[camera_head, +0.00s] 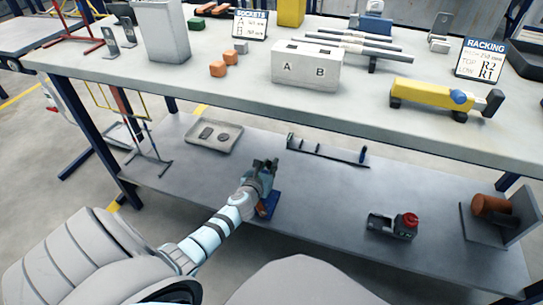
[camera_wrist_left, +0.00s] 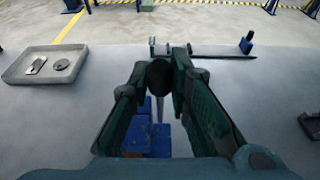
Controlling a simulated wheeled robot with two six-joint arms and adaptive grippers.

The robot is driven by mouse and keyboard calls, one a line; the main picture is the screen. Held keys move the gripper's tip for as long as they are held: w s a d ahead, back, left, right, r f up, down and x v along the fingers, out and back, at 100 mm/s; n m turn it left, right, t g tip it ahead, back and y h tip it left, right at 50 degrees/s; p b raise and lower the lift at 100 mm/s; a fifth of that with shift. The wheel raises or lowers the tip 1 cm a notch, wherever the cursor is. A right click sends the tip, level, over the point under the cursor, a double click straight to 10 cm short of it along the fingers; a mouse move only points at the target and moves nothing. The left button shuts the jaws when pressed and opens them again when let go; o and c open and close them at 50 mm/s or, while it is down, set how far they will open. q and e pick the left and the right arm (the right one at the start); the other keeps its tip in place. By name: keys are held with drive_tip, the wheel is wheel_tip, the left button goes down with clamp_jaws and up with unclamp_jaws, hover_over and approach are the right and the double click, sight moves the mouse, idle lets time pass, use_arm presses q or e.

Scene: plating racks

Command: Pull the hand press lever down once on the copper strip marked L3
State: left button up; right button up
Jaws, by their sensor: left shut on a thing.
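My left gripper (camera_head: 265,167) reaches down to the lower shelf, over a blue hand press (camera_head: 271,204). In the left wrist view my left gripper (camera_wrist_left: 161,72) is shut on a round black knob (camera_wrist_left: 160,77), at the top of a thin grey lever (camera_wrist_left: 159,108). The blue press body (camera_wrist_left: 160,140) shows below, between the fingers. A small copper-coloured piece (camera_head: 261,209) shows beside the press under my wrist; I cannot tell whether it is the strip, and no L3 mark is readable. My gripper and arm hide much of the press. My right gripper is not in view.
A shallow tray (camera_head: 189,143) with two small dark parts lies left on the shelf. A dark device with a red knob (camera_head: 411,219) and a bracket with a copper-coloured cylinder (camera_head: 531,214) stand right. A thin rail (camera_head: 325,153) lies behind. The upper bench (camera_head: 230,92) overhangs the shelf's back.

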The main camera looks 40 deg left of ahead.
use_arm(q)
drive_tip(key=shift+w+a+r, duration=0.15)
drive_tip(key=shift+w+a, duration=0.05)
drive_tip(key=shift+w, duration=0.35)
drive_tip(key=shift+w+a, duration=0.25)
drive_tip(key=shift+w, duration=0.55)
drive_tip(key=o, duration=1.2)
drive_tip(key=shift+c, duration=0.2)
drive_tip(key=shift+r, duration=0.1)
drive_tip(key=p+v, duration=0.3)
drive_tip(key=v, duration=0.4)
drive_tip(key=shift+s+d+r+p, duration=0.1)
drive_tip(key=shift+s+r+p, duration=0.1)
drive_tip(key=shift+s+p, duration=0.15)
drive_tip(key=shift+s, duration=0.15)
